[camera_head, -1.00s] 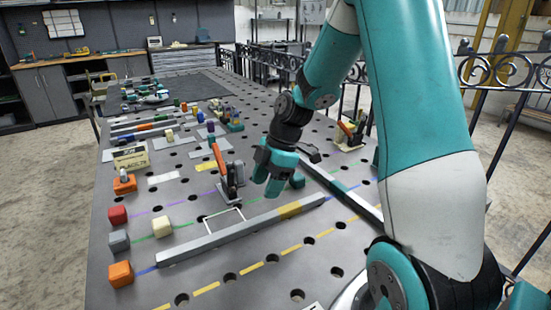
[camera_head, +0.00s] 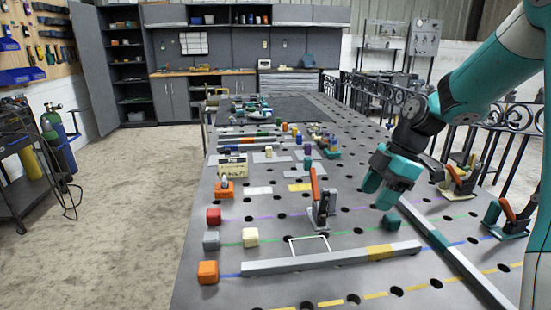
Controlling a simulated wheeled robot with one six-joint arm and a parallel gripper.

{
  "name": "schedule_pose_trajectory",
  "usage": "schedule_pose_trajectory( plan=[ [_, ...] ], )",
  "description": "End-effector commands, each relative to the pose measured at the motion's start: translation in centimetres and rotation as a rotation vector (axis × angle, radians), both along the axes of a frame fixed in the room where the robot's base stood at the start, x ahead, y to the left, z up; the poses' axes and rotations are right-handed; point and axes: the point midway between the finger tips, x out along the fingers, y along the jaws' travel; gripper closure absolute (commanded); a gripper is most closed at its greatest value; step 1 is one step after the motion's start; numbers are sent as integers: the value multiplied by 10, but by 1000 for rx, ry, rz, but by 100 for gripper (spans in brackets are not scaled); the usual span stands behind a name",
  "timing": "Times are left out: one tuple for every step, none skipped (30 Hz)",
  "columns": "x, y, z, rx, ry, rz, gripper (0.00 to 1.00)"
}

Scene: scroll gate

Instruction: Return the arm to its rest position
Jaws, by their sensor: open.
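My gripper (camera_head: 382,186) hangs above the right part of the perforated metal table (camera_head: 205,290), with its teal fingers apart and nothing seen between them. My teal and white arm reaches in from the right edge. Below and right of the fingers a small dark green block (camera_head: 391,222) sits on the table. An orange-handled toggle clamp (camera_head: 317,200) stands left of the gripper, apart from it. A grey bar with a yellow band (camera_head: 335,258) lies in front of the gripper.
Red (camera_head: 214,216), grey (camera_head: 211,240), cream (camera_head: 250,236) and orange (camera_head: 208,272) blocks line the left side. More clamps (camera_head: 459,182) stand at right, near the scroll railing (camera_head: 487,112). A second long bar (camera_head: 452,257) runs diagonally at right. Floor at left is open.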

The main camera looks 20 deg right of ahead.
Motion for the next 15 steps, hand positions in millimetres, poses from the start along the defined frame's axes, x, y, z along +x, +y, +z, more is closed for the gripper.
schedule_pose_trajectory(
  plan=[
    [0, 0, 0, 0, 0, 0, 44],
    [0, 1, 0, 0, 0, -1, 44],
    [-1, 5, 2, 0, 3, -5, 44],
    [-1, 11, 3, -1, 9, -12, 44],
    [-3, 18, 5, -1, 15, -23, 44],
    [-5, 32, 10, -2, 28, -45, 44],
    [-9, 45, 14, -3, 41, -67, 44],
    [-13, 60, 18, -4, 57, -93, 44],
    [-22, 82, 24, -5, 80, -136, 44],
    [-30, 99, 28, -5, 100, -171, 44],
    [-40, 116, 32, -5, 119, -209, 44],
    [-54, 138, 37, -5, 146, -263, 44],
    [-65, 153, 40, -5, 166, -303, 44],
    [-77, 166, 42, -5, 186, -345, 44],
    [-94, 182, 45, -4, 211, -397, 44]
  ],
)
